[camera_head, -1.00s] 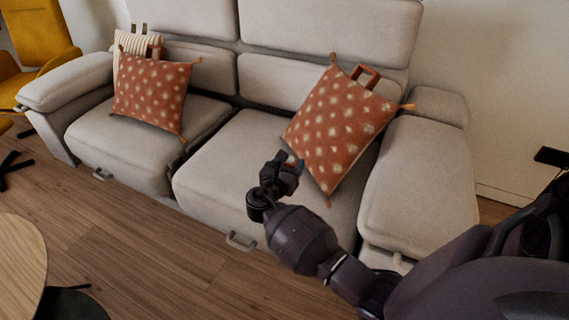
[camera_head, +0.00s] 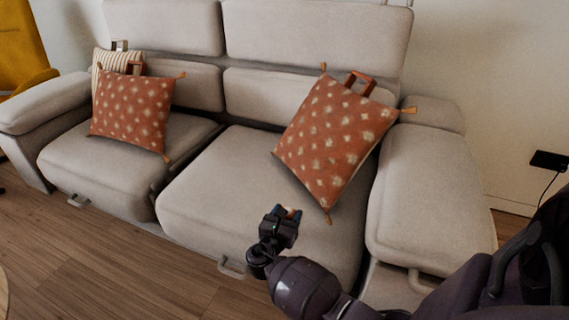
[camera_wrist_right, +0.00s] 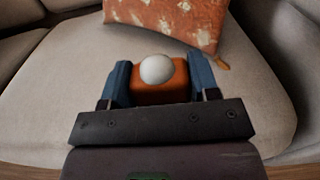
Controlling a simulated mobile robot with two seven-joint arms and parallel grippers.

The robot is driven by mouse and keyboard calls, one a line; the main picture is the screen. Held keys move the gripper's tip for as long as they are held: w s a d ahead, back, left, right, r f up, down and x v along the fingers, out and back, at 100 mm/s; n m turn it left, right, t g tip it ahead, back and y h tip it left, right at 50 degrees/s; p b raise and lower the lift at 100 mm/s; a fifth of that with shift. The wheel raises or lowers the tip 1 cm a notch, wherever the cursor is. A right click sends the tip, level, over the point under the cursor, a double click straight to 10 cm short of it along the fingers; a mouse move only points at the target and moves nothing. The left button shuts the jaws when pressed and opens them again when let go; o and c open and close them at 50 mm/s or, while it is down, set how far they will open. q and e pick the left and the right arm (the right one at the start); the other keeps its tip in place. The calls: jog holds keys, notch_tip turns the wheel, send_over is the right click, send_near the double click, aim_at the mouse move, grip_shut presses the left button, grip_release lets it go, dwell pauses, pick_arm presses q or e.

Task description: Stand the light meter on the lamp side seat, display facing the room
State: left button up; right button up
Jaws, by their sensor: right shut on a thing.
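The light meter (camera_wrist_right: 160,86) is a small orange block with a white dome, seen in the right wrist view. My right gripper (camera_wrist_right: 160,84) is shut on it, with a blue finger on each side. In the head view my right gripper (camera_head: 284,214) is over the front part of the right seat (camera_head: 225,185) of the grey sofa, and only a small bit of the meter (camera_head: 291,211) shows. The meter's display cannot be seen. I cannot tell the gap between the meter and the seat. My left gripper is not in view.
A spotted rust cushion (camera_head: 335,140) leans at the back right of that seat, beside the armrest (camera_head: 425,200). Another spotted cushion (camera_head: 133,110) and a striped one (camera_head: 103,62) are on the left seat. The right seat's middle and left are clear.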

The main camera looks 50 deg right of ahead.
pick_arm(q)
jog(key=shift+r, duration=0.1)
pick_arm(e)
jog(key=shift+r, duration=0.15)
jog(key=shift+f, duration=0.25)
jog(key=o, duration=1.1)
